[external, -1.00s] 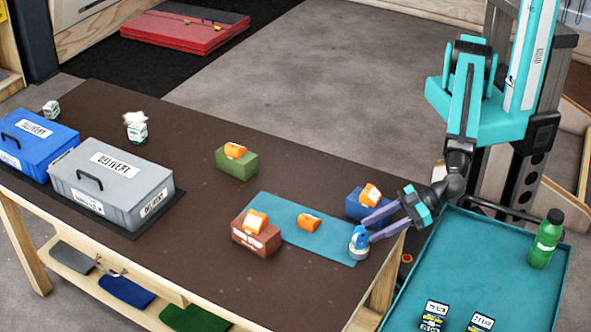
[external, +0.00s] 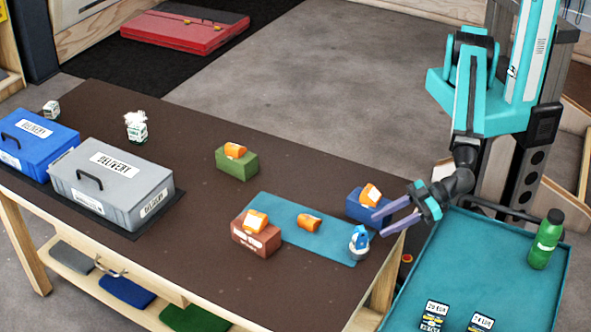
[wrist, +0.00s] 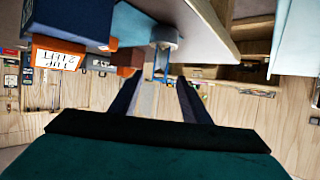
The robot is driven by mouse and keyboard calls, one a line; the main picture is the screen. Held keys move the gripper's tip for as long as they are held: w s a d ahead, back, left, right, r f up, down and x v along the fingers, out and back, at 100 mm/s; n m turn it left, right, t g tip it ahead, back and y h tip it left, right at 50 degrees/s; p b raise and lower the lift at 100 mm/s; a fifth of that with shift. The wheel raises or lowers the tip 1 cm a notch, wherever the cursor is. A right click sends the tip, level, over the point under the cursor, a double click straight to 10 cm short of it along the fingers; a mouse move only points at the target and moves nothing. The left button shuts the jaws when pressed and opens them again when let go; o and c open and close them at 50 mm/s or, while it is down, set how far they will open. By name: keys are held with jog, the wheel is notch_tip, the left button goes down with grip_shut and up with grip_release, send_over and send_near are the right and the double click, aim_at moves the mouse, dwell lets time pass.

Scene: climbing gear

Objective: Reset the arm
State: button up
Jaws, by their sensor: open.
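My gripper (external: 392,217) is open and empty at the right end of the brown table, its two purple-grey fingers pointing left. The fingers also show in the wrist view (wrist: 158,98), spread with nothing between them. A small blue and grey item (external: 359,241) stands on the right end of the teal mat (external: 283,216), apart from the fingertips and just left of them. The blue block (external: 360,207) with an orange piece (external: 370,193) on top is close to the upper finger; whether they touch is hard to tell.
A brown-red block (external: 256,241), a loose orange piece (external: 309,221) and a green block (external: 237,164) are on the table. Grey (external: 108,187) and blue (external: 35,145) delivery boxes stand at left. A teal tray (external: 490,270) with a green bottle (external: 546,240) is at right.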

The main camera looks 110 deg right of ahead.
jog(key=shift+w+f, duration=0.15)
dwell(0.3)
jog(key=shift+b+x, duration=1.3)
jog(key=shift+b, duration=0.3)
jog(key=shift+w+f+b, duration=0.1)
jog(key=shift+w+b, duration=0.05)
jog(key=shift+b, duration=0.35)
jog(key=shift+w+b, duration=0.25)
jog(key=shift+b, duration=0.5)
jog(key=shift+s+r+p, duration=0.3)
jog(key=shift+s+p, duration=0.05)
jog(key=shift+p, duration=1)
jog(key=shift+w+f+b, duration=0.1)
jog(key=shift+f+b, duration=0.2)
jog(key=shift+b, duration=0.2)
